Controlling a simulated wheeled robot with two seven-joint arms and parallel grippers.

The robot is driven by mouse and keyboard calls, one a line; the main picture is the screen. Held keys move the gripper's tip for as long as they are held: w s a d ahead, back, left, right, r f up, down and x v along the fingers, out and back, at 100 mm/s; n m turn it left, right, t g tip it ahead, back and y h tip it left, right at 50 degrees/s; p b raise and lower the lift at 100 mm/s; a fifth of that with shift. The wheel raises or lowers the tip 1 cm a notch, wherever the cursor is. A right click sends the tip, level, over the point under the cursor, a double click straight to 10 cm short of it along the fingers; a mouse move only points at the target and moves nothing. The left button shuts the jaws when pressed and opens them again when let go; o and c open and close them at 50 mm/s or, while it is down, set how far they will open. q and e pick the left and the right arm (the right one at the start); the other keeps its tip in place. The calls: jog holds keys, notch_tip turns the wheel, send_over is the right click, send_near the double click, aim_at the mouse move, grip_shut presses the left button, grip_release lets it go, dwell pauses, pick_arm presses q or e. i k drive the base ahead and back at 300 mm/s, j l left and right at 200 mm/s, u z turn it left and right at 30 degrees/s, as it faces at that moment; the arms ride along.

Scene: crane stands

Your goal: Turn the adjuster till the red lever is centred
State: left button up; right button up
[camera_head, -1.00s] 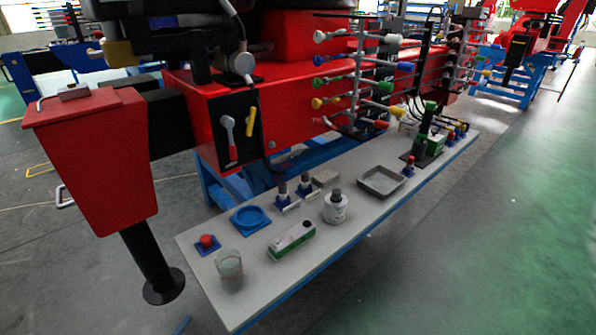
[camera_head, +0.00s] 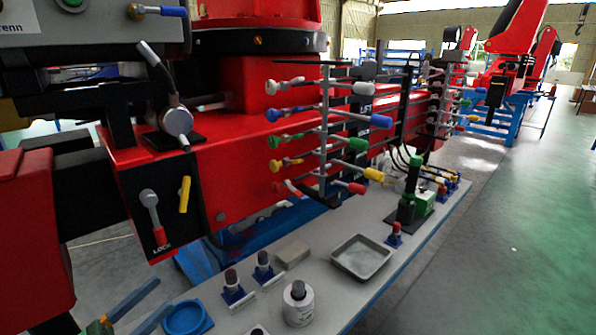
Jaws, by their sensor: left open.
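The front lever bank has coloured handles on a grey upright. Its red lever (camera_head: 350,187) is the lowest, below the yellow lever (camera_head: 372,174), and slants down to the right. I cannot tell whether it is centred. A grey lever with a red grip (camera_head: 158,238) hangs on a black panel marked LOCK, beside a yellow handle (camera_head: 184,194). Which part is the adjuster is not clear. My left gripper (camera_head: 158,293) shows at the lower left, its two blue fingers apart and empty, left of the bench and clear of the levers. My right gripper is not in view.
The grey bench (camera_head: 345,297) runs below the levers. It carries a blue dish (camera_head: 185,317), a white bottle (camera_head: 298,304), a metal tray (camera_head: 362,257), two dark-capped items and a green-based device (camera_head: 412,207). Open floor (camera_head: 520,230) lies to the right.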

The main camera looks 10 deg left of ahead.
aim_at(274, 188)
jog(key=i+l, duration=0.2)
jog(key=i, duration=0.2)
jog(key=i+l, duration=0.2)
jog(key=i, duration=0.2)
jog(key=i+l, duration=0.15)
jog(key=i, duration=0.25)
